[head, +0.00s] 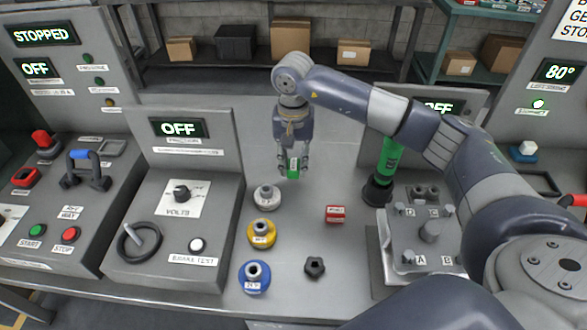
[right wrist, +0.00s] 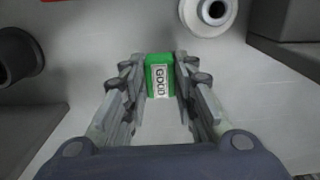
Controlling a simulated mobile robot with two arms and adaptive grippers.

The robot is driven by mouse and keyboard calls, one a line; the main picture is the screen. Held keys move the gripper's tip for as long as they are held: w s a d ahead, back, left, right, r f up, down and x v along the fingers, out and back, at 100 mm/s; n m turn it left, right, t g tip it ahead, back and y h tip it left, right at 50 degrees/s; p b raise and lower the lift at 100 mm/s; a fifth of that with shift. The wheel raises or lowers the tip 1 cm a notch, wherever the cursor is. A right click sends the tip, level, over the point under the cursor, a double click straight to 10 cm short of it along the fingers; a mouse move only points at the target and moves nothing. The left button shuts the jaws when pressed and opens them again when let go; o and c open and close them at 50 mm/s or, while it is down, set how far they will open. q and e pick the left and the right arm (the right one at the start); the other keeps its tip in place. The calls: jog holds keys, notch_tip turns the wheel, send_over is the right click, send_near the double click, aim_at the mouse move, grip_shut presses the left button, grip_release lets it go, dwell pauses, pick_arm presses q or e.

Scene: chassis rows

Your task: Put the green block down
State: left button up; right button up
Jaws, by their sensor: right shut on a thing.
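The green block (head: 294,178) is small and carries a white label. The right wrist view also shows the gripper (right wrist: 160,80) with a finger on each side of the block. Whether the block touches the bench is hard to tell. My left gripper is not in view.
A white ring (head: 267,196), a yellow ring (head: 261,233) and a blue ring (head: 254,277) stand left of the block. A red block (head: 335,214) and a black knob (head: 315,267) lie nearer. A green cylinder (head: 387,160) stands right. Bench around the block is clear.

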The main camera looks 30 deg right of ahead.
aim_at(293, 165)
notch_tip(293, 165, down, 3)
jog(key=shift+f+p, duration=0.2)
jog(key=shift+p, duration=0.35)
jog(key=shift+f+b, duration=0.25)
jog(key=shift+b, duration=0.05)
jog(key=o, duration=1)
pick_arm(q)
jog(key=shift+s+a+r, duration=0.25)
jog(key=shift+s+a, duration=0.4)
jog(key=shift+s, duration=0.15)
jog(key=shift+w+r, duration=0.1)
pick_arm(e)
jog(key=shift+r, duration=0.15)
